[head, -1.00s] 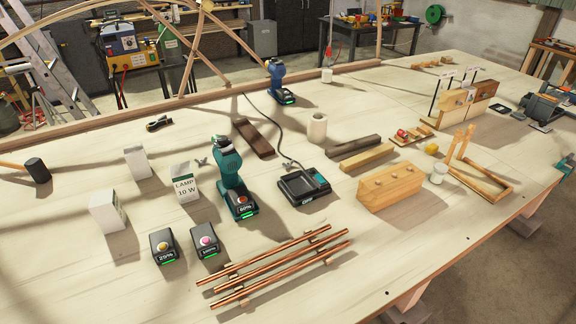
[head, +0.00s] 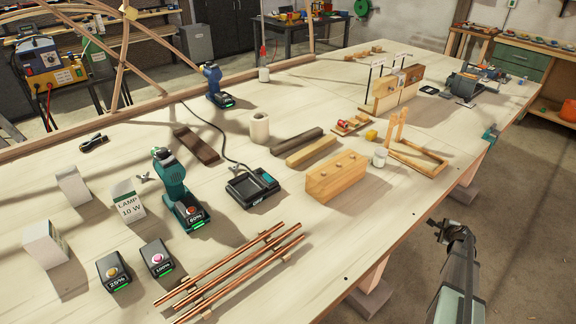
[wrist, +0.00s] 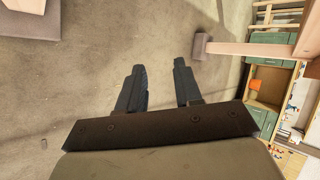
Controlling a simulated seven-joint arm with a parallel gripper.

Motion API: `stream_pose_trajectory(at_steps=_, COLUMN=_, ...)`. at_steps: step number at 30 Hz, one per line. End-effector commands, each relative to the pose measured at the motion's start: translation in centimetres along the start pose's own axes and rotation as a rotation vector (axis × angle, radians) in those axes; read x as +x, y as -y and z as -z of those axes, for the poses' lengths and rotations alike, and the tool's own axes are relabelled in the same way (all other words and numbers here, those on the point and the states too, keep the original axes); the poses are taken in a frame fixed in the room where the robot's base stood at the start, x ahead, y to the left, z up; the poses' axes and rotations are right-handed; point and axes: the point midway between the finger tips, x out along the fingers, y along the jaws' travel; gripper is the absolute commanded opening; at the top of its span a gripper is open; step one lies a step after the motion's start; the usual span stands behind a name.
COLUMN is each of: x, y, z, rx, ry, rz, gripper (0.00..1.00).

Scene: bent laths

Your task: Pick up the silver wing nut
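The silver wing nut (head: 142,177) is small and lies on the pale workbench (head: 330,235). It sits between the white lamp box (head: 128,204) and the teal drill (head: 172,185), apart from both. My gripper (head: 440,230) is at the right, out past the bench's front edge and far from the wing nut. In the wrist view my gripper (wrist: 159,67) has its two dark fingers spread apart with only floor between them. The wing nut does not show in the wrist view.
Copper rods (head: 235,275), two battery packs (head: 115,272) (head: 157,258) and a black charger (head: 252,187) lie around the drill. A wooden block (head: 337,178) stands further right. The bench's front right stretch is bare.

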Motion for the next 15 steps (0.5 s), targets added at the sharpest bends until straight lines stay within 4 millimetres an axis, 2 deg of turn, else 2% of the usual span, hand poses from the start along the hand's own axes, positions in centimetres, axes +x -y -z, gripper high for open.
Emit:
stream_pose_trajectory(at_steps=1, x=-0.9, y=2.5, z=0.9, rx=0.007, ry=-0.006, rz=0.03, gripper=0.34)
stream_pose_trajectory(at_steps=3, x=-2.1, y=5.3, z=1.9, rx=0.016, ry=-0.013, rz=0.066, gripper=0.34)
stream_pose_trajectory(at_steps=9, x=-5.8, y=12.7, z=4.4, rx=0.036, ry=-0.029, rz=0.16, gripper=0.34)
stream_pose_trajectory(at_steps=15, x=-9.6, y=19.9, z=5.0, rx=0.026, ry=-0.038, rz=0.236, gripper=0.34)
